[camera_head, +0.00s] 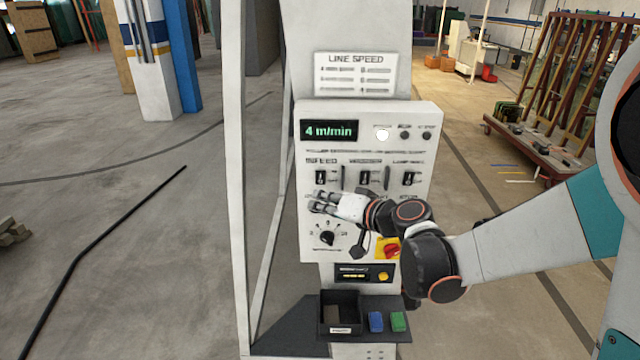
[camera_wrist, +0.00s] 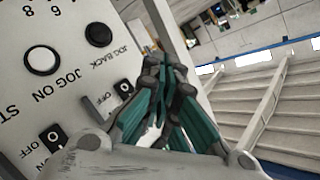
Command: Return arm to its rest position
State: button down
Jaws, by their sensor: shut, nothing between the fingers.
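My gripper (camera_head: 318,203) is in front of the control panel (camera_head: 420,122), at the left part of its middle, just above the round dial (camera_head: 327,237). Its fingers are shut and empty, and they point to the left. My white and teal arm (camera_head: 520,235) reaches in from the right and covers part of the panel's lower right. In the wrist view, the teal and grey fingers (camera_wrist: 165,100) are closed together beside the panel face (camera_wrist: 75,75). I cannot tell whether the fingertips touch the panel.
The panel has a lit display (camera_head: 329,131), several switches, and a red knob on a yellow plate (camera_head: 389,249). Below is a small shelf with a black bin (camera_head: 340,309), a blue block (camera_head: 376,321) and a green block (camera_head: 398,321). A white frame post (camera_head: 234,180) stands left.

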jog(key=s+d+f+g+h+b, duration=0.1)
jog(key=s+d+f+h+b, duration=0.2)
jog(key=s+d+f+b, duration=0.3)
jog(key=s+d+f+g+h+b, duration=0.1)
jog(key=s+d+f+h+b, duration=0.3)
jog(key=s, duration=0.9)
jog(key=s+d+f+g+h+b, duration=0.1)
jog(key=s+d+f+h+b, duration=0.2)
jog(key=s+d+f+b, duration=0.6)
jog(key=shift+s+f+g+h, duration=0.3)
jog(key=shift+s+f, duration=0.05)
jog(key=shift+f, duration=0.1)
jog(key=c, duration=2.4)
grip_release()
